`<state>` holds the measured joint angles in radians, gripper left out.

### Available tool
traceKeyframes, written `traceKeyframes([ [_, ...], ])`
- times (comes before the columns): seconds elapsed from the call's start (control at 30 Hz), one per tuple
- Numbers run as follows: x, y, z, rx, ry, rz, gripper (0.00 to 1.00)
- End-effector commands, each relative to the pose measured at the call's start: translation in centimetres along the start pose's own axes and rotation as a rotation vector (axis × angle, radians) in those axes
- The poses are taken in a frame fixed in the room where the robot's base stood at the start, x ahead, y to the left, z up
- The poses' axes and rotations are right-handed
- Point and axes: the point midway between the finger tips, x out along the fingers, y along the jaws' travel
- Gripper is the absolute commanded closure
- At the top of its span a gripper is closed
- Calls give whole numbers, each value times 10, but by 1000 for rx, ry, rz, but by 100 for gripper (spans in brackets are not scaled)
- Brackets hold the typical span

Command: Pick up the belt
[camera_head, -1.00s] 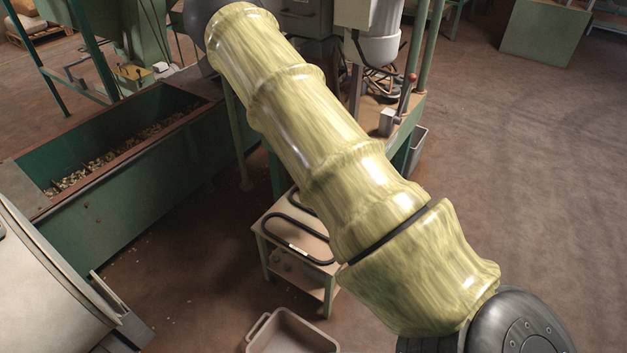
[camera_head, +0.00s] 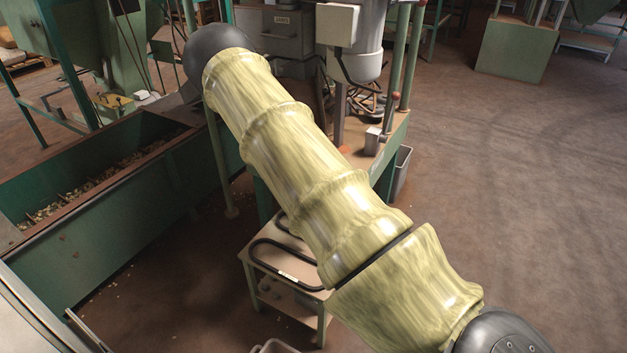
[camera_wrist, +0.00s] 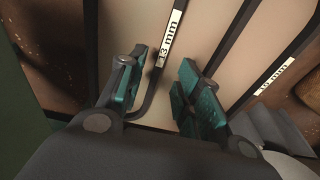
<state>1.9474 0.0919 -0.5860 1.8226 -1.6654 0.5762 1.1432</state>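Black belts lie on a small cream-topped table (camera_head: 262,262). In the head view, one black belt loop (camera_head: 262,241) with a white label shows beside my arm. In the wrist view, a belt labelled "13 mm" (camera_wrist: 183,12) bends down between my fingers, close to the left one. Another black belt labelled "10 mm" (camera_wrist: 293,62) runs to the right of my right finger. My gripper (camera_wrist: 165,95) is open, with its teal pads apart over the tabletop. I cannot tell whether either pad touches the belt. My arm hides part of the table and the gripper in the head view.
A green hopper (camera_head: 100,232) with nuts stands left of the table. A green machine with a grey post (camera_head: 340,115) stands behind my arm. A bin's rim (camera_head: 272,347) shows at the bottom edge. The floor at right is open.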

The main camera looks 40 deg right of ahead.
Motion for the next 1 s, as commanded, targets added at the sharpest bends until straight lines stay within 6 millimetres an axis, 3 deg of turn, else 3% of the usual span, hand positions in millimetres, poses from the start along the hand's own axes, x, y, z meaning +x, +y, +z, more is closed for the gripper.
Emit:
traceKeyframes([
  [0.03, 11, 0, 2, 1, -1, -1, 66],
  [0.2, 32, 1, 1, 1, -1, -1, 66],
  [0.47, 35, 0, 0, 1, -1, 0, 66],
  [0.7, 35, 0, 1, 1, -1, 0, 100],
  [1.0, 35, 0, 1, 0, -1, 0, 100],
])
